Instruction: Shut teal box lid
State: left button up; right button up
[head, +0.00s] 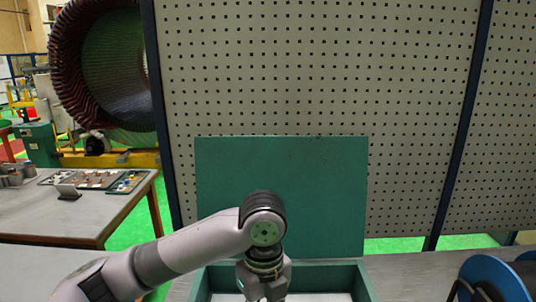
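The teal box (362,283) sits on the bench at the bottom centre of the head view, cut off by the lower edge. Its teal lid (318,185) stands open, about upright at the back of the box, in front of the pegboard. My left arm comes in from the lower left and crosses in front of the lid's lower left part. My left gripper (265,290) points down over the box; its fingertips are cut off or too small to read. A pale surface shows inside the box. My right gripper is not in view.
A perforated grey pegboard (320,70) with dark posts stands behind the box. A blue reel (497,278) lies at the lower right on the grey bench (420,277). A separate table (85,212) with small parts stands at the left, a large stator (108,65) behind it.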

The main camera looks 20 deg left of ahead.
aim_at(320, 182)
jog(key=k+j, duration=0.95)
jog(key=k, duration=0.15)
